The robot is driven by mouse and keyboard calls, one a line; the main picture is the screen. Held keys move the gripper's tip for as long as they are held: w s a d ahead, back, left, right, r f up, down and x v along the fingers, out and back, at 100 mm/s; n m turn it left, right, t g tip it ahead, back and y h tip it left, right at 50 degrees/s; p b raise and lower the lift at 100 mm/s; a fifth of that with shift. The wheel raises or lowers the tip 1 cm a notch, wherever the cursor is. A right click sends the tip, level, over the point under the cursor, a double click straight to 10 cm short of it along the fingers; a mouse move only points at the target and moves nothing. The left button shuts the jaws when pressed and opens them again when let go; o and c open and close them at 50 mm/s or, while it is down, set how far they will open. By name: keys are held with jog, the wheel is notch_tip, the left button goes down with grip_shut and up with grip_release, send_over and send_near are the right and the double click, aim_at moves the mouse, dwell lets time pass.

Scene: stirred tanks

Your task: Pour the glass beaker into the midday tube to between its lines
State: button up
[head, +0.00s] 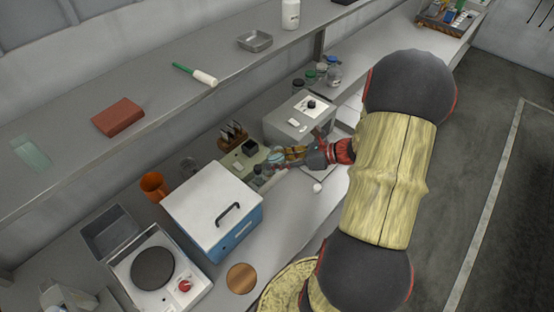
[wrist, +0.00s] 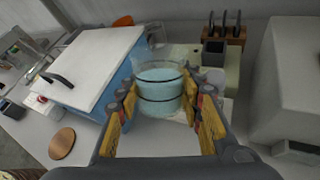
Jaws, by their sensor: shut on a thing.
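My gripper (wrist: 163,108) is shut on a glass beaker (wrist: 160,84) holding pale blue liquid. Two dark bands cross the beaker's wall, and the beaker looks roughly upright. In the head view my gripper (head: 292,154) reaches over the bench beside the blue-sided box, with the beaker (head: 276,158) small between its fingers. A wooden rack (wrist: 234,34) with several dark-topped upright items stands beyond the beaker; it also shows in the head view (head: 232,135). I cannot make out which thing is the midday tube.
A white-lidded blue box (head: 213,208) stands left of my gripper, and a grey instrument (head: 300,122) stands behind it. A dark square cup (wrist: 213,52) is near the rack. A shelf (head: 150,85) overhangs the bench's back.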

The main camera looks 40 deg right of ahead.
jog(key=shift+s+r+m+g+h+p, duration=0.1)
jog(key=shift+m+g+h+p, duration=0.1)
jog(key=shift+g+p, duration=0.7)
jog(key=shift+s+r+m+g+h+p, duration=0.1)
jog(key=shift+m+g+p, duration=0.15)
jog(key=shift+p, duration=1.1)
dwell(1.9)
jog(key=shift+s+f+m+g+p, duration=0.1)
jog(key=shift+m+g+p, duration=0.25)
jog(key=shift+g+p, duration=1.25)
dwell(2.2)
